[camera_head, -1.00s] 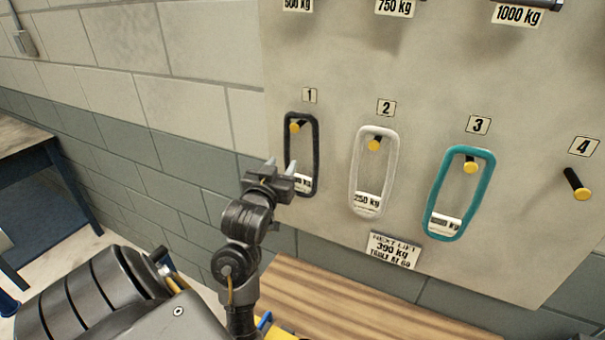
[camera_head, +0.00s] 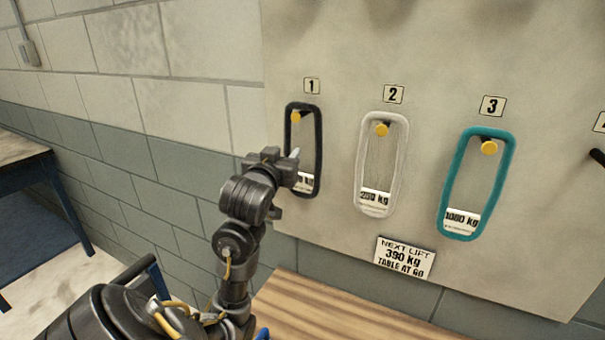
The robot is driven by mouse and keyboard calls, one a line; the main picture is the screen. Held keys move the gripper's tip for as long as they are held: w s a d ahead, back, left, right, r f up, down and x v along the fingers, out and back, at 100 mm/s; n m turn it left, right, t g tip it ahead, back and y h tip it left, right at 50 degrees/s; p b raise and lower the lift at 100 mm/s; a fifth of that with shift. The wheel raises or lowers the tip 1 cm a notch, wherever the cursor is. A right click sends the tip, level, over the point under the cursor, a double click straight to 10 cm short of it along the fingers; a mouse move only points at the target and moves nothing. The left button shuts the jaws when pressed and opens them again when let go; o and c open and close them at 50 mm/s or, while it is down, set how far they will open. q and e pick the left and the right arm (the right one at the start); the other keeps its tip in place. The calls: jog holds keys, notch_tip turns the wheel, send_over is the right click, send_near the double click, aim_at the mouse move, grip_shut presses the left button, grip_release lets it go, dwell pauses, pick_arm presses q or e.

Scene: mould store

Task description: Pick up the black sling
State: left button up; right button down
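The black sling (camera_head: 318,150) is a long loop hanging on the yellow-tipped peg (camera_head: 295,117) under number 1 on the board. A white tag sits at its lower end, mostly hidden by my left gripper. My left gripper (camera_head: 283,155) is at the sling's lower left side. One pale fingertip shows in front of the loop's opening and the other finger is dark and further left. The fingers look apart, with the sling's left strand near the gap. I cannot tell whether they touch it. My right gripper is not in view.
A white sling (camera_head: 400,160) hangs at number 2 and a teal sling (camera_head: 460,170) at number 3. A wooden surface (camera_head: 330,312) lies under the board. A dark-legged table (camera_head: 35,190) stands at left.

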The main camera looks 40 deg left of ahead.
aim_at(287, 150)
pick_arm(q)
jog(key=shift+f+b, duration=0.45)
jog(key=shift+b, duration=0.1)
jog(key=shift+w+a+r+p, duration=0.2)
jog(key=shift+w+a+p, duration=0.15)
jog(key=shift+w, duration=0.25)
jog(key=shift+w+a+r+p, duration=0.2)
jog(key=shift+w+a+p, duration=0.1)
jog(key=shift+w, duration=0.25)
jog(key=shift+w+a, duration=0.2)
jog(key=shift+w, duration=0.25)
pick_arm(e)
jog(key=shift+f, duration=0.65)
pick_arm(q)
jog(key=shift+c, duration=0.5)
grip_shut()
